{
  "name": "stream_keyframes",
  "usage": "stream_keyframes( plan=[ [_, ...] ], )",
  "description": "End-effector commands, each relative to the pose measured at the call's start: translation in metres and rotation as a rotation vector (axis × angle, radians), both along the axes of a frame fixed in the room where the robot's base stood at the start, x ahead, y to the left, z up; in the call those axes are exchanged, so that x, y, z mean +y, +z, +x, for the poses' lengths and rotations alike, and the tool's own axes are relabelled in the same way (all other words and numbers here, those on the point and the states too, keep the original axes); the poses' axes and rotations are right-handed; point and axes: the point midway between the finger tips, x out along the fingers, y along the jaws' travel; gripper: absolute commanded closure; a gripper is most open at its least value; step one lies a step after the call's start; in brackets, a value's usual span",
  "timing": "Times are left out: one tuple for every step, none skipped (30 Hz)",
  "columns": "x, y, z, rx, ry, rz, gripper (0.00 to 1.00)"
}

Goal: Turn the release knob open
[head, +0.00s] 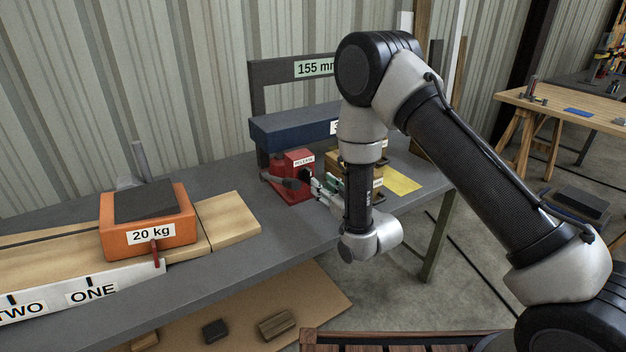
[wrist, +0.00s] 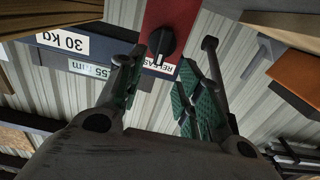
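The red release box (head: 290,186) stands on the grey bench below the blue block, with a "RELEASE" label on top. Its black knob (wrist: 162,43) shows in the wrist view on the red face, with a pale mark on its pointer. In the head view the knob (head: 306,174) is small and partly hidden. My gripper (head: 322,187) is at the box's right side, facing the knob. In the wrist view my gripper (wrist: 163,62) is open, its green-padded fingers to either side of the knob with gaps visible. I cannot tell whether the tips reach past it.
A grey lever (head: 283,181) sticks out from the box's front left. The blue block (head: 290,130) is behind it, under a dark frame (head: 270,72). An orange 20 kg weight (head: 150,225) sits on a wooden beam at left. A yellow sheet (head: 402,180) lies right of my wrist.

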Motion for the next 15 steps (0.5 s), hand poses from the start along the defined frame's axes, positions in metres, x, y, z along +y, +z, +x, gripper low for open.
stream_keyframes(
  plan=[
    [0.003, 0.0, 0.003, -0.003, 0.001, 0.002, 0.64],
    [0.005, 0.0, 0.006, -0.005, 0.001, 0.003, 0.64],
    [0.008, 0.0, 0.01, -0.006, 0.001, 0.004, 0.64],
    [0.01, 0.0, 0.014, -0.005, 0.001, 0.003, 0.64],
    [0.013, 0.001, 0.019, -0.007, 0.001, 0.004, 0.64],
    [0.017, 0.001, 0.025, -0.005, 0.001, 0.003, 0.64],
    [0.02, 0.001, 0.029, -0.006, 0.001, 0.004, 0.64],
    [0.023, 0.0, 0.034, -0.004, 0.001, 0.003, 0.64],
    [0.027, 0.001, 0.039, -0.005, 0.001, 0.003, 0.64],
    [0.029, 0.0, 0.043, -0.004, 0.0, 0.003, 0.64],
    [0.032, 0.001, 0.047, -0.005, 0.0, 0.003, 0.64],
    [0.034, 0.0, 0.051, -0.003, 0.0, 0.002, 0.64],
    [0.036, 0.0, 0.054, -0.003, 0.0, 0.002, 0.64],
    [0.038, 0.0, 0.056, -0.004, 0.0, 0.003, 0.64],
    [0.04, 0.0, 0.059, -0.003, 0.0, 0.002, 0.64]
  ],
)
